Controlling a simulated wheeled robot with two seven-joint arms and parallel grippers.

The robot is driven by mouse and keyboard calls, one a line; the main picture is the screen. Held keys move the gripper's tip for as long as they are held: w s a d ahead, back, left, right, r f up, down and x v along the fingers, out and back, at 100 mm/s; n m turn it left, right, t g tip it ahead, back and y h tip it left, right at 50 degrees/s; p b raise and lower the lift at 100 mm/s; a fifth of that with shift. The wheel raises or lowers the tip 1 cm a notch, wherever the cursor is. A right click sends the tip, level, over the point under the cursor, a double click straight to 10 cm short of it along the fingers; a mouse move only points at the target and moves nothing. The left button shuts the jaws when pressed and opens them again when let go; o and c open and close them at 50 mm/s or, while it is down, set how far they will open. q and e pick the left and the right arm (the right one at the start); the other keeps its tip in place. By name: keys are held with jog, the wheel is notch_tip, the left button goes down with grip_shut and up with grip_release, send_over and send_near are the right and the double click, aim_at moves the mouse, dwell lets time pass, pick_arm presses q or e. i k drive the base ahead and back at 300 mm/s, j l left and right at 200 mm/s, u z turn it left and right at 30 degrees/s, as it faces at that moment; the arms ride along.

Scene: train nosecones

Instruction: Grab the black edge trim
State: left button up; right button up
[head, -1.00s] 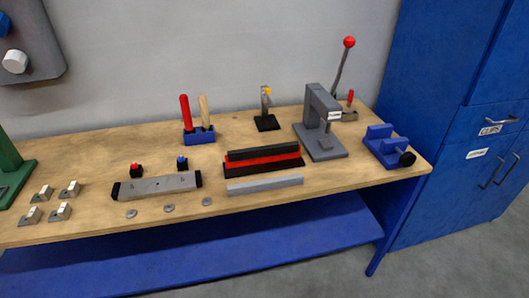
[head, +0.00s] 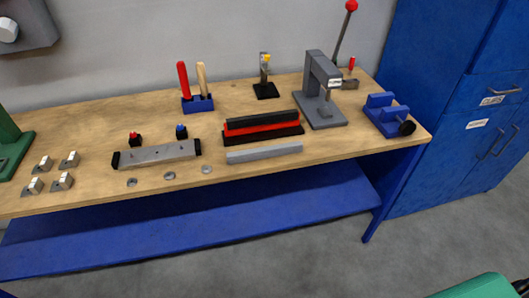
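A long black strip (head: 262,119), which looks like the black edge trim, lies lengthwise along the back of a stack on the workbench. A red strip (head: 262,131) runs along its front, and a black base (head: 262,138) lies under them. I cannot tell whether the pieces are joined. A grey bar (head: 264,153) lies just in front of the stack. Neither of my grippers is in view.
The wooden bench (head: 90,110) also holds a grey press (head: 322,95), a blue vise (head: 388,115), a blue tool holder (head: 198,104) and a grey block (head: 157,154). Blue cabinets (head: 470,80) stand at right. A green rounded shape (head: 482,288) shows bottom right.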

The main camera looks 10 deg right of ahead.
aim_at(290, 115)
jog(key=i+j+z, duration=0.1)
jog(key=i+j, duration=0.2)
jog(key=i+j+z, duration=0.1)
jog(key=i+j, duration=0.2)
jog(key=j, duration=0.2)
jog(key=i+j, duration=0.3)
jog(key=j+z, duration=0.05)
jog(key=j, duration=0.05)
